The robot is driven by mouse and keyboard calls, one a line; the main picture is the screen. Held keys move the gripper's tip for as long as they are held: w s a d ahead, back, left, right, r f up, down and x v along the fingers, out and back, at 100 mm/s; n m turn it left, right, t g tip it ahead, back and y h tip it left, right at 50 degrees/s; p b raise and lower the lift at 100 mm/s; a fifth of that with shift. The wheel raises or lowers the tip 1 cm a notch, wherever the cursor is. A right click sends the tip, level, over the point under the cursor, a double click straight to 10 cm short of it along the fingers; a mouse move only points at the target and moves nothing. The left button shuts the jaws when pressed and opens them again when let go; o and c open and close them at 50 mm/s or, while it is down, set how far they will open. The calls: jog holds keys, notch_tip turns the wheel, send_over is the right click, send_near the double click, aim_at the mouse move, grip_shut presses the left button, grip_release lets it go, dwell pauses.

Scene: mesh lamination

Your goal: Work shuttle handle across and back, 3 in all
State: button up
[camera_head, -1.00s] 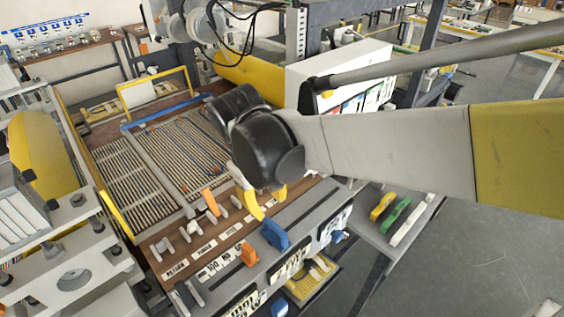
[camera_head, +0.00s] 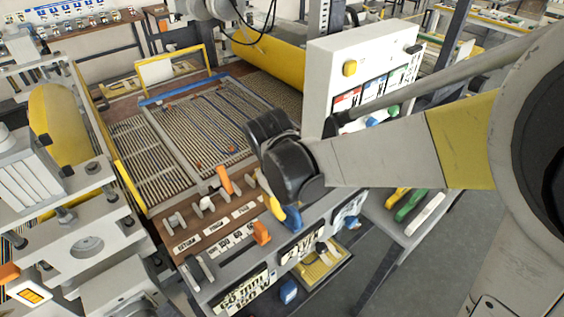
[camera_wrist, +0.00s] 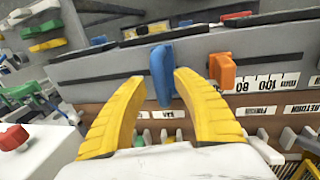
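A blue upright handle (camera_head: 291,217) stands on the slotted rail at the front of the bench; I take it for the shuttle handle, though no readable label names it. It also shows in the wrist view (camera_wrist: 162,75). My gripper (camera_wrist: 161,78) has its two yellow curved fingers apart, with the blue handle between their tips. The right finger appears very close to the handle, with a small gap at the left; contact is unclear. In the head view my gripper (camera_head: 280,206) reaches down at the handle, its far finger mostly hidden.
An orange handle (camera_head: 261,233) stands beside the blue one, near a number scale. Another orange lever (camera_head: 225,180) and several small pegs line the brown strip. A white control box (camera_head: 357,73) stands behind my arm. Yellow, green and white bars (camera_head: 408,206) lie at right.

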grip_shut()
jog(key=w+d, duration=0.2)
jog(key=d, duration=0.2)
jog(key=w+d, duration=0.3)
jog(key=d, duration=0.1)
jog(key=w+d+b, duration=0.1)
jog(key=w+d, duration=0.2)
jog(key=d, duration=0.1)
jog(key=shift+w+d, duration=0.15)
jog(key=shift+d, duration=0.1)
jog(key=shift+o, duration=1.2)
grip_release()
